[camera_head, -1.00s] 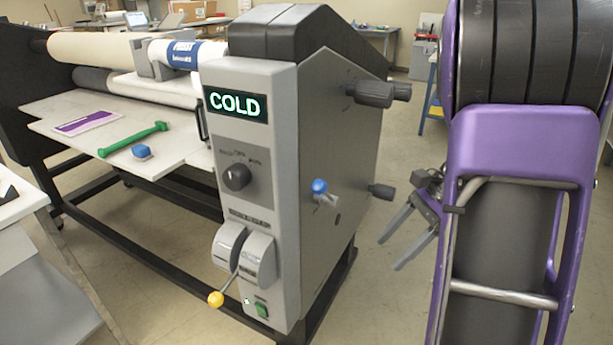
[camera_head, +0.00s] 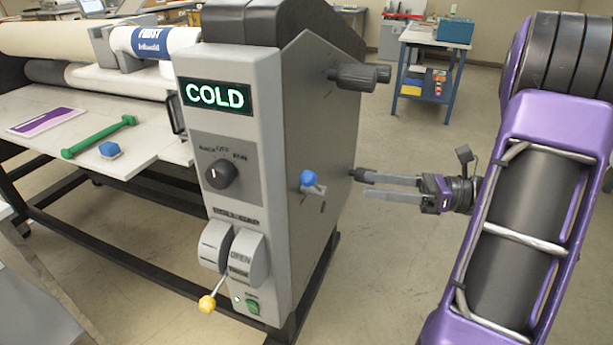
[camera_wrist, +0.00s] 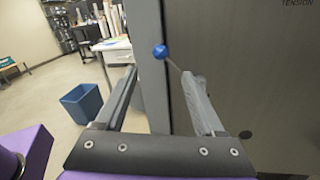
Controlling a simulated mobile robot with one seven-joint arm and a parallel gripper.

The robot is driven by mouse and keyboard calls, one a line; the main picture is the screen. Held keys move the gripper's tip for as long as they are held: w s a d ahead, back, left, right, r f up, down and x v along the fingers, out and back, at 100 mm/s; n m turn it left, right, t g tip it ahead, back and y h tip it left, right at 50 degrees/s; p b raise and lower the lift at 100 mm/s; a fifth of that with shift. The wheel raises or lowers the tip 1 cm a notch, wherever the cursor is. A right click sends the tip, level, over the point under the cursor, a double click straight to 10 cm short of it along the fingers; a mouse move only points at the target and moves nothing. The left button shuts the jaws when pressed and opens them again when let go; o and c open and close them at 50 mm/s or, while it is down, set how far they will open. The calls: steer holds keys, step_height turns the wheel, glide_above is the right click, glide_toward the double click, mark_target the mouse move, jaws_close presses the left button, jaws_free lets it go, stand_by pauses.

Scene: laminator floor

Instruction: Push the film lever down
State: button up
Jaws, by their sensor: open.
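A lever with a blue knob (camera_head: 308,178) sticks out of the grey side panel of the laminator (camera_head: 315,120). No readable label names it as the film lever. Its short stem runs down and right from the knob. In the wrist view the blue knob (camera_wrist: 160,52) shows between and beyond my fingertips, nearer the right finger. My gripper (camera_head: 362,185) is open and empty, to the right of the lever and apart from it. A second lever with a yellow knob (camera_head: 207,303) is on the front, below the ROLL GAP label.
Dark knobs (camera_head: 358,76) stick out of the side panel above the lever. The front has a COLD display (camera_head: 217,97), a rotary knob (camera_head: 221,174) and a green switch (camera_head: 252,307). A blue bin (camera_wrist: 82,103) stands on the floor.

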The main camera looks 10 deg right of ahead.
mark_target(307, 178)
steer(key=x, duration=1.3)
steer(key=shift+w+a+f, duration=0.1)
steer(key=shift+w+a, duration=0.05)
steer(key=shift+a, duration=0.2)
steer(key=shift+c, duration=0.2)
jaws_close()
stand_by(0.5)
